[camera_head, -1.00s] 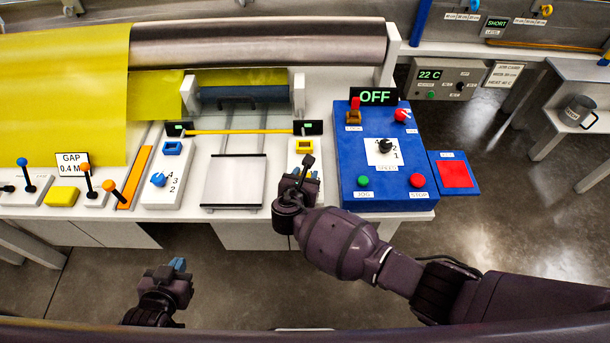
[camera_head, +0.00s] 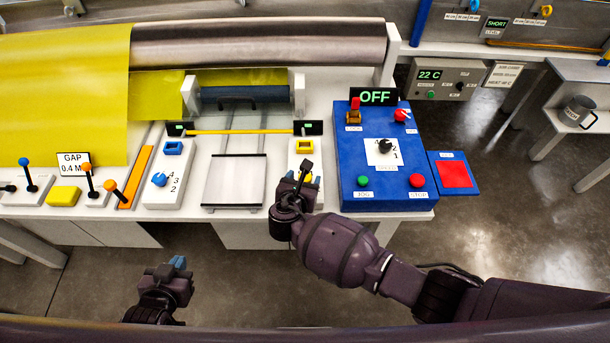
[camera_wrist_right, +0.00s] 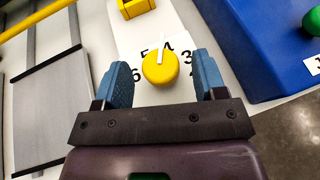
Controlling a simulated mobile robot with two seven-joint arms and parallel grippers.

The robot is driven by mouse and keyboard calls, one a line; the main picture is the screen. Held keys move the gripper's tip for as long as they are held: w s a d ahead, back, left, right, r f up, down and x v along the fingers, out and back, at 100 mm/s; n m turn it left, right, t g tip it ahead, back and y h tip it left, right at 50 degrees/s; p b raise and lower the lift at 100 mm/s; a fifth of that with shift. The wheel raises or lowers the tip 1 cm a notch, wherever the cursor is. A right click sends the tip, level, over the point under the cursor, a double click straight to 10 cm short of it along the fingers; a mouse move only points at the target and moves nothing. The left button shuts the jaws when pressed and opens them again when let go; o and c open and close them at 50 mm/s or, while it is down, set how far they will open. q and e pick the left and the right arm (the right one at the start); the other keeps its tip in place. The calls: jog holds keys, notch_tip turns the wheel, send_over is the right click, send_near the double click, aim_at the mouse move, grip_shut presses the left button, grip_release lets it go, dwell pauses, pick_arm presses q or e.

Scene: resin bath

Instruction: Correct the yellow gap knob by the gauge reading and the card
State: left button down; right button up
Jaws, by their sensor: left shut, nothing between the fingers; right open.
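The yellow gap knob (camera_wrist_right: 160,69) sits between the open fingers of my right gripper (camera_wrist_right: 165,80) in the right wrist view, with a visible gap to each finger. Its white pointer is near the 4 on the number dial. In the head view my right gripper (camera_head: 305,180) mostly hides this knob. The gap card (camera_head: 73,163) reads "GAP 0.4 M", its end covered or cut off. Two small dark gauge displays, left (camera_head: 179,129) and right (camera_head: 308,128), have green readings too small to read. My left gripper (camera_head: 176,264) is shut and empty, off the table's front edge.
A blue knob (camera_head: 159,179) with its own dial stands left of the grey plate (camera_head: 234,181). The blue control box (camera_head: 386,150) stands right of my right gripper, with its display reading OFF. A yellow bar (camera_head: 240,132) spans between the gauge displays.

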jog(key=p+v, duration=0.1)
jog(key=v, duration=0.7)
jog(key=shift+s, duration=0.3)
jog(key=shift+a+r, duration=0.1)
